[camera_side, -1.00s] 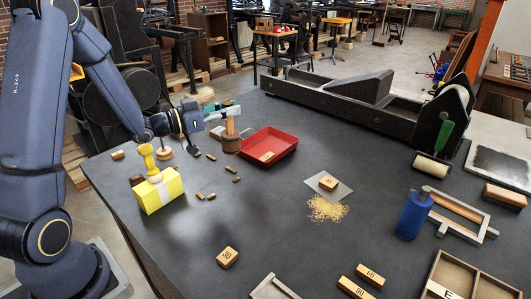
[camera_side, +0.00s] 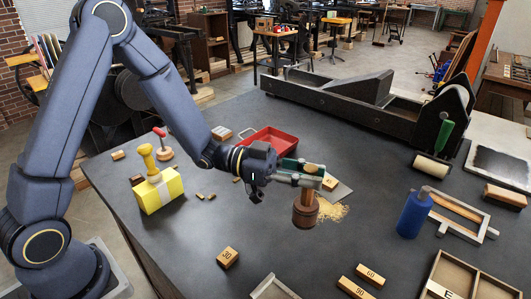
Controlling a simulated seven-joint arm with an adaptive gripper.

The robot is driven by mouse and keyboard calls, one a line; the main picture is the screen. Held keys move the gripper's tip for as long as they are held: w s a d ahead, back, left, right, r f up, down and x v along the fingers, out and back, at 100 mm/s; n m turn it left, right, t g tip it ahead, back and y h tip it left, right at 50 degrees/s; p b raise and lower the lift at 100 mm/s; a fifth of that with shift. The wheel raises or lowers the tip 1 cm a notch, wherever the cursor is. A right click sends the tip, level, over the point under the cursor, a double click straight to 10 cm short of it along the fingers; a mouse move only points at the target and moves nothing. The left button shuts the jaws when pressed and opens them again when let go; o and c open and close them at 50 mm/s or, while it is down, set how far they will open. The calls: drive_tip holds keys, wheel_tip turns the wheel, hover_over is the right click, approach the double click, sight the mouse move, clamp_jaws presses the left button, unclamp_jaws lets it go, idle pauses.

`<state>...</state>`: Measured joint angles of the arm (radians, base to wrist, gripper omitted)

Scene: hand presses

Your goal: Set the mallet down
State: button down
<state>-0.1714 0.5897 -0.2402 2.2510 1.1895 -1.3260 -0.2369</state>
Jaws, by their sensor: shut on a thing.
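The mallet has a dark brown round head (camera_side: 305,210) that hangs down below my gripper (camera_side: 310,175). Its pale handle end (camera_side: 312,168) shows above the fingers. My gripper is shut on the mallet's handle, over the middle of the dark table. The mallet is about upright, head down. I cannot tell whether the head touches the table or is a little above it. The fingers and handle partly hide the wooden block and the grey sheet behind them.
A heap of yellow grains (camera_side: 332,211) and a grey sheet (camera_side: 343,192) lie just behind the mallet. A red tray (camera_side: 283,146) is further back. A block marked 30 (camera_side: 227,257) lies front left, a blue bottle (camera_side: 414,212) right.

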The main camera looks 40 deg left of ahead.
sight(307, 204)
drive_tip(key=f, duration=0.8)
drive_tip(key=shift+s+d, duration=0.1)
drive_tip(key=shift+d, duration=0.1)
drive_tip(key=c, duration=1)
unclamp_jaws()
drive_tip(key=shift+f, duration=0.1)
